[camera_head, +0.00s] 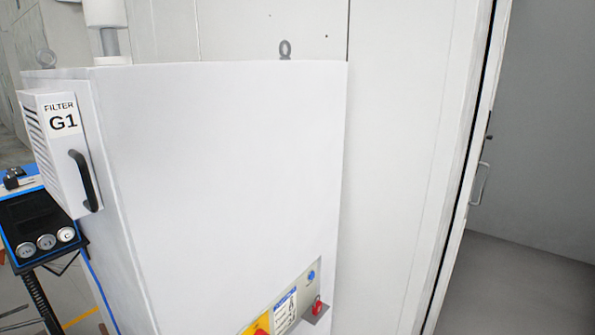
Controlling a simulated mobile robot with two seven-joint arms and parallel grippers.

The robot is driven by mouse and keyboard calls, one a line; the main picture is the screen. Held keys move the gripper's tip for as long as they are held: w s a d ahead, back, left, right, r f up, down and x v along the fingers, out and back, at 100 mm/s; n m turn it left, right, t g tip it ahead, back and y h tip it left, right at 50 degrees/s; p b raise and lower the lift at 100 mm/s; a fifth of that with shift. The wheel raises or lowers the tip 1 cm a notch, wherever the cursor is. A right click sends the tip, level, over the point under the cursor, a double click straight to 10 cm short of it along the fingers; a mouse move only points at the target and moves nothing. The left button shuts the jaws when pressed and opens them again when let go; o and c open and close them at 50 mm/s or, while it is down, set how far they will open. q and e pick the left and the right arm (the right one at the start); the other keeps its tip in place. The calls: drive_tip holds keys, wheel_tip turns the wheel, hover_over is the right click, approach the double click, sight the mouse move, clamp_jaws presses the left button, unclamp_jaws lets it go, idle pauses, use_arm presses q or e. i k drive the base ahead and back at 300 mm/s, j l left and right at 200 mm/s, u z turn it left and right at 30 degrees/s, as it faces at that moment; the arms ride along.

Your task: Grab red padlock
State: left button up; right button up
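A small red object (317,306), which looks like the red padlock, is at the right end of a grey control panel (302,293). The panel is low on the front of a large white cabinet (225,170). The red object sits at a small dark plate, and I cannot tell whether it hangs from it or rests on it. Another red part (261,331) on a yellow plate is cut off by the bottom edge. Neither of my grippers is in view.
A stand with a black and blue tray (40,222) is at the far left. At the right, a white door edge (458,190) borders an open grey space.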

sight(317, 307)
drive_tip(key=i+l+u, duration=0.1)
drive_tip(key=u, duration=1.6)
drive_tip(key=l, duration=0.55)
drive_tip(key=k+l, duration=0.15)
drive_tip(key=l, duration=0.4)
